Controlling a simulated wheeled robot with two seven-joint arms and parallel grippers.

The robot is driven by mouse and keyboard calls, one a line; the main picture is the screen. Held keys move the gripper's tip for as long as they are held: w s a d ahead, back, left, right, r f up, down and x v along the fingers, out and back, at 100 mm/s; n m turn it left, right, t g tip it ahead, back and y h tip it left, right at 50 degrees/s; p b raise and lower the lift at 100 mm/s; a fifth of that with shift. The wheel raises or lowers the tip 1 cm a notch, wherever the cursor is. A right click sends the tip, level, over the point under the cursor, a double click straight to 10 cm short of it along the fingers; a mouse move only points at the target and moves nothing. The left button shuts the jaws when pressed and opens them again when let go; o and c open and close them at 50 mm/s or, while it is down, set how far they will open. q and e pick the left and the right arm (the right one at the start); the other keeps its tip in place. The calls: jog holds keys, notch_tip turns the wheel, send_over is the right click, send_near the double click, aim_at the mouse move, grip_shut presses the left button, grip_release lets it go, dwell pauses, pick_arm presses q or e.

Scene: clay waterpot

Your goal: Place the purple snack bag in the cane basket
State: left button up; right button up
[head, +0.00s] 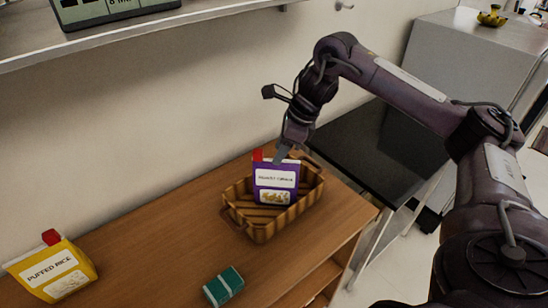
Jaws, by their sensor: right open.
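The purple snack bag (275,182) stands upright inside the cane basket (262,232), with a white label facing me and a red piece at its top left. The basket is brown and slatted and sits on the wooden table. My right gripper (282,153) is open and points down at the top edge of the bag. Whether its fingers touch the bag cannot be told. The bag hides part of the basket's inside. My left gripper is not in view.
A yellow puffed rice bag (52,270) with a red top stands at the left of the wooden table (165,250). A small teal box (223,286) lies in front of the basket. A shelf (120,32) juts from the wall above. A dark surface (375,150) lies behind the arm.

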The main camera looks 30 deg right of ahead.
jog(key=p+v, duration=0.2)
jog(key=v, duration=0.4)
jog(key=shift+s+r, duration=0.1)
dwell(0.4)
